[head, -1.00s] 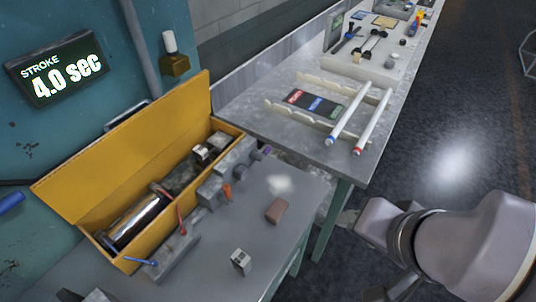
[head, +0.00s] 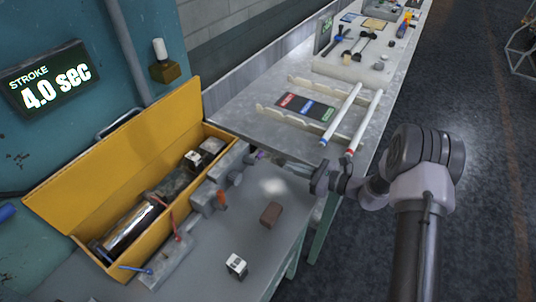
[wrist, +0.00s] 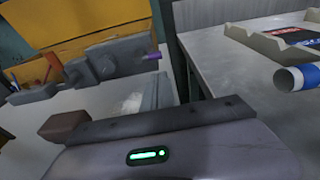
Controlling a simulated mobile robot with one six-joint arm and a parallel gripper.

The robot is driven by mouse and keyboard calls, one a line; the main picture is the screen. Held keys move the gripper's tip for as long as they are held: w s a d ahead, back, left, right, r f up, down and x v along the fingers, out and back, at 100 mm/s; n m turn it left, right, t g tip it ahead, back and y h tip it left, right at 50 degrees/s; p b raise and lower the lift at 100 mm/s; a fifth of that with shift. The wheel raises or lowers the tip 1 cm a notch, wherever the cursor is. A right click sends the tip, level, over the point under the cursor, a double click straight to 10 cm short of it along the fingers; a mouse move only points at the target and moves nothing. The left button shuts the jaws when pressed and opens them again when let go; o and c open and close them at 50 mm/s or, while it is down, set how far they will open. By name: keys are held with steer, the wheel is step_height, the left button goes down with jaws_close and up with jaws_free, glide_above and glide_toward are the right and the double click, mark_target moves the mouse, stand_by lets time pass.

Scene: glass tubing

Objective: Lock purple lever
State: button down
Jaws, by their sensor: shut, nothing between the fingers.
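The purple lever (head: 262,154) is a small stub at the far right end of a row of grey clamp blocks (head: 205,197) on the near bench, beside the yellow box. In the wrist view the purple lever (wrist: 151,57) points sideways to the right from its grey block (wrist: 104,60). My gripper (head: 318,178) is shut and empty. It is to the right of the purple lever, near the bench's right edge, and apart from it. The lever's far side is hidden.
The open yellow box (head: 120,165) stands behind. A brown block (head: 271,214) lies in front.

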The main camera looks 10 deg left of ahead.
mark_target(267, 166)
steer(key=shift+w+d+f, duration=0.1)
steer(key=shift+w+f, duration=0.05)
steer(key=shift+f, duration=0.25)
steer(key=b+x, duration=0.2)
steer(key=x, duration=0.8)
steer(key=shift+b, duration=0.35)
